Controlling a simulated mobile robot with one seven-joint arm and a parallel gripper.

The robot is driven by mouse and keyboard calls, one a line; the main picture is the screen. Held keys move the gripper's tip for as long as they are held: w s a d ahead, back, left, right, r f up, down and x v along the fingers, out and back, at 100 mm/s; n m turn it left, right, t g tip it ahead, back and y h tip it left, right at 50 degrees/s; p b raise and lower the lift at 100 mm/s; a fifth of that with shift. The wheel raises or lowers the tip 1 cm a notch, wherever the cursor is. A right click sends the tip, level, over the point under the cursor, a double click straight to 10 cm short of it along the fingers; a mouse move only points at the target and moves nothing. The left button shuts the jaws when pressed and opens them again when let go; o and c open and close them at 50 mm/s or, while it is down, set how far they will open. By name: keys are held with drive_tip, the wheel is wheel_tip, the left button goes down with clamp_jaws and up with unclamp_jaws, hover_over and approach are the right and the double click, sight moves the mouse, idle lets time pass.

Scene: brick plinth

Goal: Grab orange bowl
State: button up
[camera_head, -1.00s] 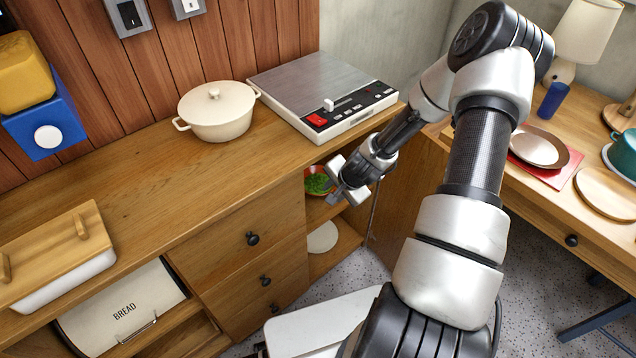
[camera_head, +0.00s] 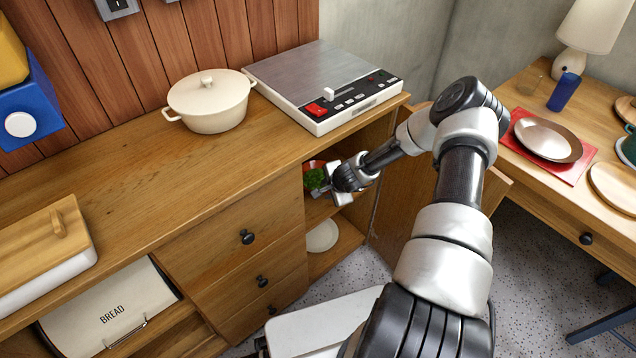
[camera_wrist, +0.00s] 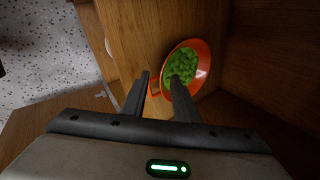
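The orange bowl (camera_head: 308,167) is on a shelf inside the open cabinet under the counter. It holds green round pieces, and my gripper hides part of it in the head view. In the wrist view the bowl (camera_wrist: 203,57) lies just past the fingertips. My gripper (camera_head: 334,191) reaches into the cabinet opening beside the bowl. In the wrist view my gripper (camera_wrist: 160,78) has its fingers apart. The right finger overlaps the green pieces, and the bowl's near rim shows between the fingers. I cannot tell whether a finger touches it.
A white plate (camera_head: 322,236) lies on the lower shelf. The open cabinet door (camera_head: 410,218) stands right of my gripper. Drawers (camera_head: 236,232) flank the opening on the left. A cream pot (camera_head: 208,105) and a scale-like appliance (camera_head: 318,85) stand on the counter above.

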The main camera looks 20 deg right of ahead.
drive_tip(key=x, duration=0.2)
drive_tip(key=b+x, duration=0.1)
drive_tip(key=x, duration=0.2)
drive_tip(key=shift+w+a, duration=0.2)
drive_tip(key=shift+w, duration=0.15)
clamp_jaws()
drive_tip(key=shift+r, duration=0.1)
